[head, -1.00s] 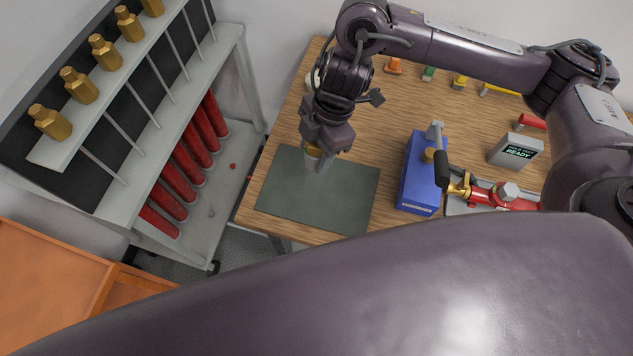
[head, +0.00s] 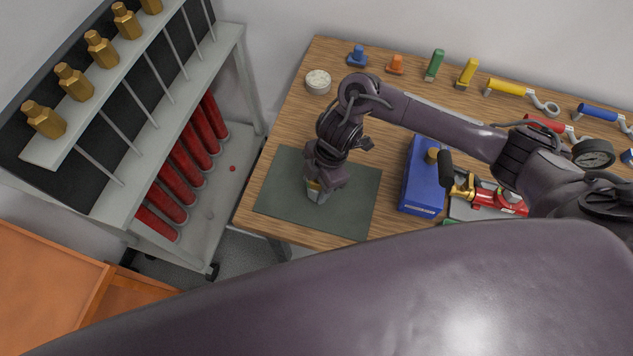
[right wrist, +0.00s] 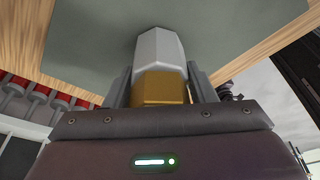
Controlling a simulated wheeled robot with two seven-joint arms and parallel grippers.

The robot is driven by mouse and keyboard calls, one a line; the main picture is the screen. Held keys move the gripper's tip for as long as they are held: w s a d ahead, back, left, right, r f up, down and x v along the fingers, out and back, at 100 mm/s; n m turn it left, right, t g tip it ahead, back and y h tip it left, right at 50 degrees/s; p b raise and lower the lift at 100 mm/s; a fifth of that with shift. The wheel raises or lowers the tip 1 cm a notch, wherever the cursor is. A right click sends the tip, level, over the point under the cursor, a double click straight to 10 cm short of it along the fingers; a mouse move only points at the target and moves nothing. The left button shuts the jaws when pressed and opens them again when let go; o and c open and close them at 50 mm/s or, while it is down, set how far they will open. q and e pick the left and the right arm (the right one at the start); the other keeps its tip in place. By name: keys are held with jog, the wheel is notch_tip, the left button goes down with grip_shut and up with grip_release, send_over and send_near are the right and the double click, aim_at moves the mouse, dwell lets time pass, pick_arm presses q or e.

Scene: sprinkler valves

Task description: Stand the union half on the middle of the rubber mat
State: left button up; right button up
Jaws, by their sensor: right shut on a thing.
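The union half (head: 317,197) has a silver-grey hex end and a brass part. My right gripper (head: 314,184) is shut on it, above the dark green rubber mat (head: 275,205), near the mat's middle. In the right wrist view, the silver hex (right wrist: 160,52) and brass part (right wrist: 160,90) sit between the two fingers, with the mat (right wrist: 85,40) behind them. I cannot tell whether its end touches the mat. My left gripper is not in view.
A blue box (head: 421,180) and a red valve assembly (head: 497,197) stand right of the mat. A round white tin (head: 318,81) and several coloured tools line the table's back. A rack with brass fittings (head: 75,82) and red cylinders (head: 170,177) stands left.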

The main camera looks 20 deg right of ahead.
jog(key=shift+f, duration=0.1)
jog(key=o, duration=1.4)
jog(key=shift+f, duration=0.15)
jog(key=shift+r, duration=0.25)
jog(key=p+v, duration=0.1)
jog(key=v, duration=0.9)
jog(key=shift+r, duration=0.3)
jog(key=shift+d+r, duration=0.15)
jog(key=shift+r, duration=0.45)
